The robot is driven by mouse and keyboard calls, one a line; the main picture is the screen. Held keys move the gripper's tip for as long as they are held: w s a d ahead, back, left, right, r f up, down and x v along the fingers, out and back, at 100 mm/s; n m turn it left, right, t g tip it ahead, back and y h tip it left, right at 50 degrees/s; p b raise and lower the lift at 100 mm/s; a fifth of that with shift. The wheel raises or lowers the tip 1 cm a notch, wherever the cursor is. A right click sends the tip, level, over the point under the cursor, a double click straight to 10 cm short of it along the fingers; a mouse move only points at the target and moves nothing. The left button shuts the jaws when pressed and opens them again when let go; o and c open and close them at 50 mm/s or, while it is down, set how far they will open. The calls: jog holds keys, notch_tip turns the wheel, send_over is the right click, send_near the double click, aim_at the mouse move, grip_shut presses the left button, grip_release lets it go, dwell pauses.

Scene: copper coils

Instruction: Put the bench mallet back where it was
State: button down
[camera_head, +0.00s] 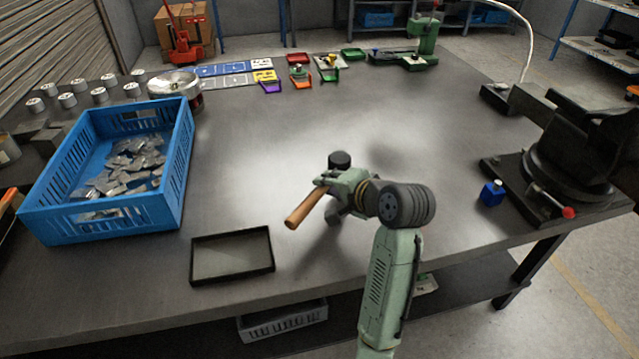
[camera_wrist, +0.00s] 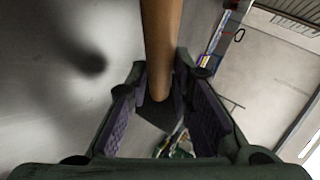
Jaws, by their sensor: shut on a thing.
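The bench mallet (camera_head: 304,208) has a brown wooden handle and what looks like a dark round head (camera_head: 340,159). My gripper (camera_head: 328,182) is shut on the handle, in the middle of the bench toward the front. The handle slants with its free end toward the lower left. In the wrist view the handle (camera_wrist: 160,38) runs between the two finger pads of my gripper (camera_wrist: 158,82). The mallet appears held above the bench (camera_head: 330,110), with a soft shadow below. The gripper hides part of the handle.
A shallow black tray (camera_head: 232,233) lies empty at the front left. A blue crate (camera_head: 120,220) of metal pieces stands at left. A vise (camera_head: 580,150) and small blue object (camera_head: 492,193) are at right. Coloured parts line the back. The bench middle is clear.

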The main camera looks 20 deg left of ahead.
jog(key=w+a+b, duration=0.1)
jog(key=a, duration=0.1)
jog(key=w+a, duration=0.1)
jog(key=w, duration=0.1)
jog(key=shift+w+a+f+b, duration=0.2)
jog(key=shift+w+a+b, duration=0.05)
jog(key=shift+a+b, duration=0.15)
notch_tip(320, 180, down, 3)
jog(key=b, duration=0.4)
jog(key=shift+f, duration=0.2)
jog(key=shift+f, duration=0.15)
jog(key=c, duration=1.4)
grip_release()
jog(key=shift+c, duration=0.2)
